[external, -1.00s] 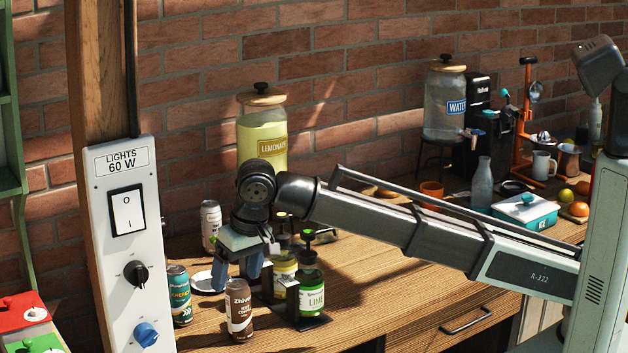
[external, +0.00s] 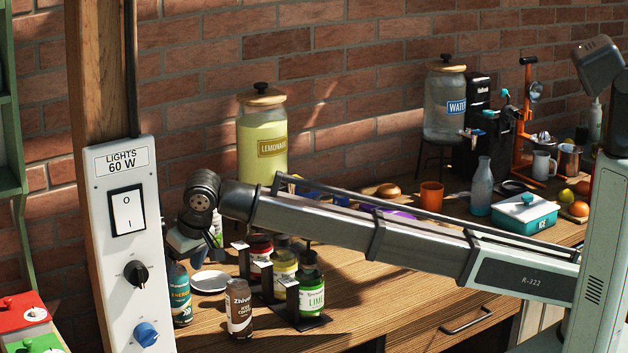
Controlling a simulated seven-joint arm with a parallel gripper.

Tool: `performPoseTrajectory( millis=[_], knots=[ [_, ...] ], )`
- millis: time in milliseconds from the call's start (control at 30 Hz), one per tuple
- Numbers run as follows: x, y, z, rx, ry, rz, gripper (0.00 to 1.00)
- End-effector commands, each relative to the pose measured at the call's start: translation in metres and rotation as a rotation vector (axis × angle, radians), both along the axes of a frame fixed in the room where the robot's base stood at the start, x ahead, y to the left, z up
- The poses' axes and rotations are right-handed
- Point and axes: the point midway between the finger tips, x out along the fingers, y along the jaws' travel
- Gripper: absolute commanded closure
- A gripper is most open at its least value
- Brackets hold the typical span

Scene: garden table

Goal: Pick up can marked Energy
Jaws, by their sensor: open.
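The teal can (external: 180,298) stands upright on the table at the left, next to the light switch panel. Its label is partly cut off but seems to read Energy. A brown Zhivo can (external: 239,310) stands to the right of the teal can. A pale can (external: 215,226) behind is mostly hidden by my gripper.
A white plate (external: 210,282) lies behind the two front cans. A rack of syrup bottles (external: 311,295) stands to their right. The switch panel (external: 128,250) rises close on the left. The front right table surface (external: 400,300) is clear.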

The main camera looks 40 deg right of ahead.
Motion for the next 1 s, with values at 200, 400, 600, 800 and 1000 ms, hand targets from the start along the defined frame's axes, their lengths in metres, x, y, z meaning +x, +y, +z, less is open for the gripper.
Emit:
performPoseTrajectory(
  millis=[200, 400, 600, 800, 1000],
  knots=[
    [0.004, 0.002, -0.011, 0.001, 0.0, 0.0, 0.14],
    [0.011, 0.008, -0.028, 0.0, 0.001, 0.0, 0.14],
    [0.02, 0.013, -0.051, 0.0, 0.001, 0.0, 0.14],
    [0.022, 0.013, -0.055, 0.001, 0.0, 0.0, 0.14],
    [0.022, 0.013, -0.055, 0.001, 0.0, 0.0, 0.25]
  ],
)
